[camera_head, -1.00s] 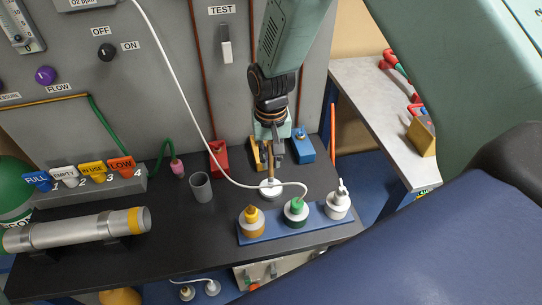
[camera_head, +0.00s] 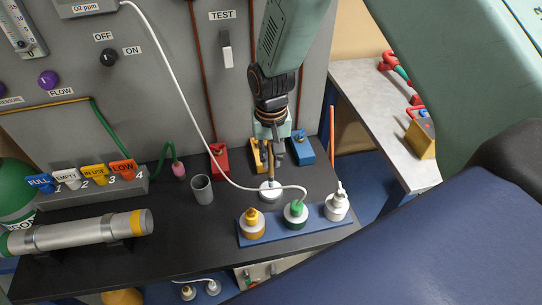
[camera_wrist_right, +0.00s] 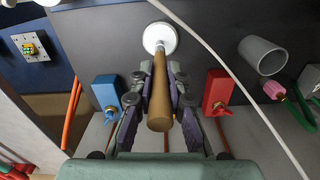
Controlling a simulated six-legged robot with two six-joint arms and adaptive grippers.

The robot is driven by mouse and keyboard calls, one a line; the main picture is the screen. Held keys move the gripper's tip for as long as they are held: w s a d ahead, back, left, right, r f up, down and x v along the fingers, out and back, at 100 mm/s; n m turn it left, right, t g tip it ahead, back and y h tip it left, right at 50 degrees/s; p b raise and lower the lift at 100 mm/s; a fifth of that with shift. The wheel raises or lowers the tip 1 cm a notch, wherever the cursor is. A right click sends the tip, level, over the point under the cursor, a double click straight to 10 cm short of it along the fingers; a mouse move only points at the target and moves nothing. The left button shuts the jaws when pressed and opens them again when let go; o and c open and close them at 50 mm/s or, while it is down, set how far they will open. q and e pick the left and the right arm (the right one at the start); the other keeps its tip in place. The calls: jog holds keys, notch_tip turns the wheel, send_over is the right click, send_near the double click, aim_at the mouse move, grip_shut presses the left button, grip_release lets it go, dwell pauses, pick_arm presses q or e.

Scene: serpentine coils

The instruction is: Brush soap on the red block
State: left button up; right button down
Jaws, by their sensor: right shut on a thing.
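The red block (camera_head: 219,160) stands on the black bench against the grey panel, left of my right gripper. It also shows in the right wrist view (camera_wrist_right: 217,92), with a brass fitting on it. My right gripper (camera_head: 272,150) is shut on the wooden handle of a brush (camera_wrist_right: 160,95). The brush points down, and its head is at a small white round dish (camera_head: 270,192); the dish also shows in the right wrist view (camera_wrist_right: 160,38). The bristles and any soap are too small to tell. My left gripper is not in view.
A yellow block (camera_head: 257,152) and a blue block (camera_head: 301,151) stand near the gripper. A grey cup (camera_head: 202,189) is left of the dish. A blue tray (camera_head: 272,230) with several bottles is in front. A white hose (camera_head: 186,103) crosses the bench.

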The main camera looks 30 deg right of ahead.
aim_at(271, 142)
notch_tip(271, 142, up, 6)
jog(key=p, duration=0.4)
jog(key=shift+f+p, duration=0.15)
jog(key=shift+p, duration=0.2)
jog(key=shift+s, duration=0.1)
jog(key=shift+f, duration=0.1)
